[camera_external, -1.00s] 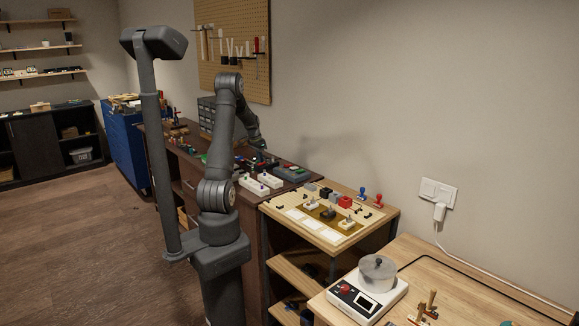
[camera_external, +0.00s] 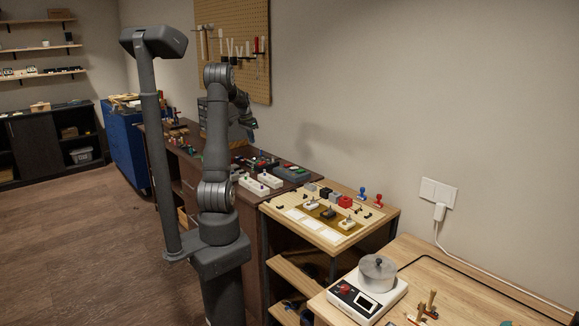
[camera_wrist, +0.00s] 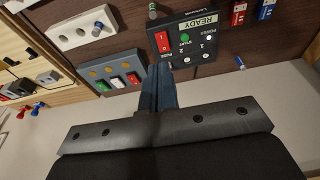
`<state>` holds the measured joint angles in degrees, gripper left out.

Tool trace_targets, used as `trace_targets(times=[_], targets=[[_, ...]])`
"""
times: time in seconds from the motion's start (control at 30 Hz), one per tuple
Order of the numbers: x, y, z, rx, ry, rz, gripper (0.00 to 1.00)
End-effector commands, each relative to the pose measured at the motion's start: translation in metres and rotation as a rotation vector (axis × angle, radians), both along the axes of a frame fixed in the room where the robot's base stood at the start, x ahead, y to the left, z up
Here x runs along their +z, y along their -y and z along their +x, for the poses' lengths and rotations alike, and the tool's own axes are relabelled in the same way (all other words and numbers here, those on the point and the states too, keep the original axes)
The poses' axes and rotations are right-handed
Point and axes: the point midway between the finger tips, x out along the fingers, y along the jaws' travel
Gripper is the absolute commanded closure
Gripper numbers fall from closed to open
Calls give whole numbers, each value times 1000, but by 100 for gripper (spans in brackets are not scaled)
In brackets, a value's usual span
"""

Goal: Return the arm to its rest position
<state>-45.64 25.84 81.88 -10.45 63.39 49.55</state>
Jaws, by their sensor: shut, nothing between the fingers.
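My arm (camera_external: 216,140) stands in the external view with its upper part raised and folded over at the elbow. My gripper (camera_external: 252,124) hangs above the dark workbench, partly behind the forearm and small in that view. In the wrist view my gripper (camera_wrist: 165,82) shows its two dark fingers shut together with nothing between them. The fingers point toward a black control box (camera_wrist: 184,38) with a "READY" display, without visible contact.
The dark workbench (camera_external: 275,196) holds white and grey switch boxes. A light board (camera_external: 290,228) with stamps stands to its right. A pegboard (camera_external: 233,25) with tools hangs on the wall behind.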

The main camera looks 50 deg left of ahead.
Motion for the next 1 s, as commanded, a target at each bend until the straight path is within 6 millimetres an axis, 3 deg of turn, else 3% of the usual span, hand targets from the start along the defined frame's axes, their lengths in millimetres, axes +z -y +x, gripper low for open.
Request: trace_targets(times=[0.57, 0.77, 1.0], targets=[[2, 0, -1, -1, -1, -2, 100], [-22, 1, 12, -3, -3, -3, 100], [-64, 1, 35, -2, -3, -3, 100]])
